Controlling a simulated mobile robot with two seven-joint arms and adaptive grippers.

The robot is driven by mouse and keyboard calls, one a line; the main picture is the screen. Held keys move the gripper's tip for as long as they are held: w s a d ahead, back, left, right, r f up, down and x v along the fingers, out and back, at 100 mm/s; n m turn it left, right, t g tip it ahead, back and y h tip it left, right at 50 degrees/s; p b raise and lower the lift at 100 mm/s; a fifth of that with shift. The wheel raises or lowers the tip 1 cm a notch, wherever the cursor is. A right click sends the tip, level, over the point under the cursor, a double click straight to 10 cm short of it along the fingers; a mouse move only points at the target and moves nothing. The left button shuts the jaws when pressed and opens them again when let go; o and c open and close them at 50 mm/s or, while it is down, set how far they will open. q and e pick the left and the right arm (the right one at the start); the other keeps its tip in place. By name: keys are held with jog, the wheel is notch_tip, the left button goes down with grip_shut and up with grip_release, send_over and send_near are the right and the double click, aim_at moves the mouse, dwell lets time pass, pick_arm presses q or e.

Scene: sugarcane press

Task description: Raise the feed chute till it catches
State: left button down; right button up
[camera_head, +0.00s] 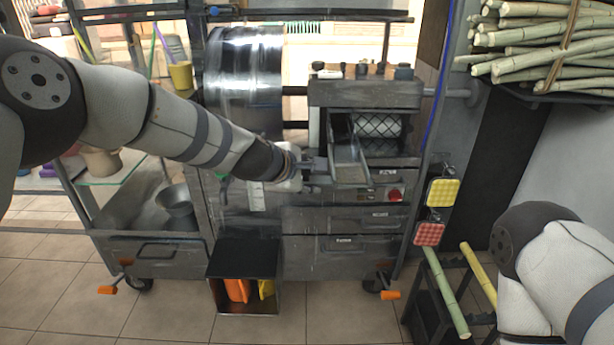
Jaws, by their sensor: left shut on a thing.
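The press is a grey metal cart with a housing (364,93) at the upper right. The feed chute (348,160) is a metal trough in front of the housing's opening. It slopes down toward me, its lower end the nearer one. My left gripper (312,172) reaches in from the left and is shut on the feed chute at its left side. The fingertips are small and partly hidden against the chute. My right arm shows at the lower right, but its gripper is out of the picture.
A shiny metal drum (245,75) stands left of the housing. A red button (395,195) sits below the chute. Sugarcane stalks (540,40) lie on a shelf at upper right. Yellow (443,192) and red (429,233) pads hang on the right.

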pick_arm(q)
jog(key=shift+w+a+r, duration=0.2)
jog(key=shift+w+r, duration=0.15)
jog(key=shift+r, duration=0.35)
jog(key=c, duration=1.4)
grip_release()
jog(key=shift+o, duration=0.2)
jog(key=shift+f, duration=0.1)
jog(key=v, duration=1.2)
jog(key=shift+s+f, duration=0.3)
jog(key=shift+d, duration=0.15)
